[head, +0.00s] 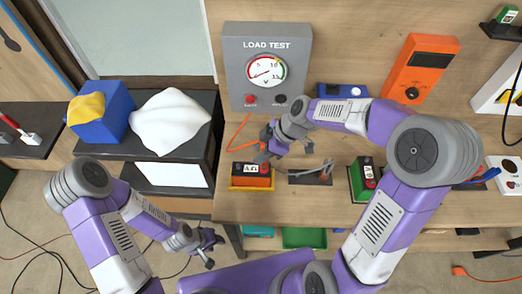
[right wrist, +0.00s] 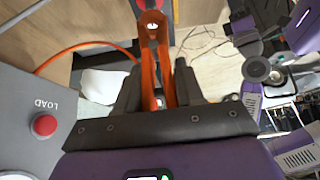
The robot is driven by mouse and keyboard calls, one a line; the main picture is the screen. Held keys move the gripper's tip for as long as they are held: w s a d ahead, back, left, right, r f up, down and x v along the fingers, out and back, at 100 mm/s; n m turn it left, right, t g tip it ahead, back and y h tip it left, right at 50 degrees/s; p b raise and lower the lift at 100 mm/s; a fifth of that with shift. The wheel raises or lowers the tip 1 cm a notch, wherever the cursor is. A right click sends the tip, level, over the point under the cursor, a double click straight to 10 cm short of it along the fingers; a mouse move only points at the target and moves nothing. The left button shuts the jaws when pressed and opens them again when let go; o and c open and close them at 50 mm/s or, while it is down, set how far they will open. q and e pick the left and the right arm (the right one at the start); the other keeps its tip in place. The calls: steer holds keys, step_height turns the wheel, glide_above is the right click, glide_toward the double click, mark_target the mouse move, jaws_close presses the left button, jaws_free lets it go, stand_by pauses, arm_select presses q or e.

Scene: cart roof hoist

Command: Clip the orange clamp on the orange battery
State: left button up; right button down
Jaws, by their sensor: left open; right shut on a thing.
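The orange battery (head: 251,183), with a dark top and white label, sits upright on the bench below the load tester. My right gripper (head: 267,150) is just above its back right side. In the right wrist view my right gripper (right wrist: 153,85) is shut on the orange clamp (right wrist: 149,62), whose jaws point away from the palm. A dark part with red shows past the clamp's tip at the top edge; whether they touch I cannot tell. The clamp's orange cable (right wrist: 85,47) runs to the left. My left gripper (head: 205,249) is open and empty, low in front of the bench.
The grey load tester (head: 232,75) stands behind the battery. A dark plate (head: 297,179) with a grey piece lies to its right, then a green battery (head: 356,180). An orange meter (head: 420,68) leans at the back. A blue box (head: 105,112) and white cloth (head: 170,120) are left.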

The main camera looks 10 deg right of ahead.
stand_by(0.4)
steer(key=shift+b, duration=0.35)
steer(key=shift+b, duration=0.3)
stand_by(0.6)
steer(key=shift+f, duration=0.15)
steer(key=shift+f+b, duration=0.3)
steer(key=shift+b, duration=0.15)
steer(key=shift+f+b, duration=1.25)
steer(key=shift+b, duration=0.25)
steer(key=c, duration=0.6)
jaws_free()
steer(key=shift+r, duration=0.1)
steer(key=p+v, duration=0.1)
steer(key=v, duration=0.6)
steer(key=shift+s+d+r, duration=0.1)
steer(key=shift+d+r, duration=0.05)
steer(key=shift+r, duration=0.05)
